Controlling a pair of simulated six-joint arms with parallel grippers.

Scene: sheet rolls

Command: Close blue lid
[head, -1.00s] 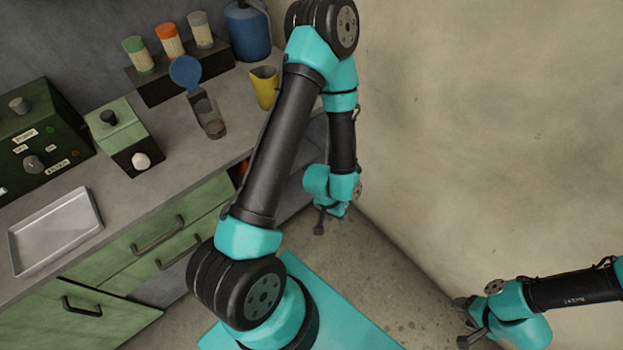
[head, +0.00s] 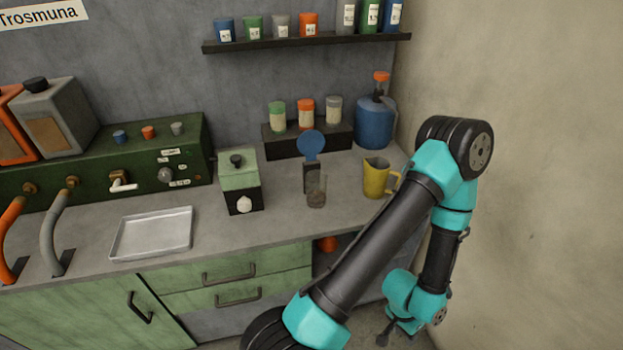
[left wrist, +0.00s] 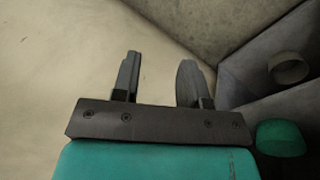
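The round blue lid (head: 311,143) stands raised, its flat face toward the head camera, above a dark upright piece behind a small see-through container (head: 316,192) on the counter. My left gripper (head: 397,337) hangs low, below counter level and to the right of the container, far from the lid. In the left wrist view, its two fingers (left wrist: 159,82) are apart with nothing between them. My right gripper is out of view.
A yellow jug (head: 376,178) stands right of the container and a green-and-black box (head: 240,182) left of it. A rack (head: 290,140) with several jars stands behind. A metal tray (head: 152,234) lies at left; a wall closes the right side.

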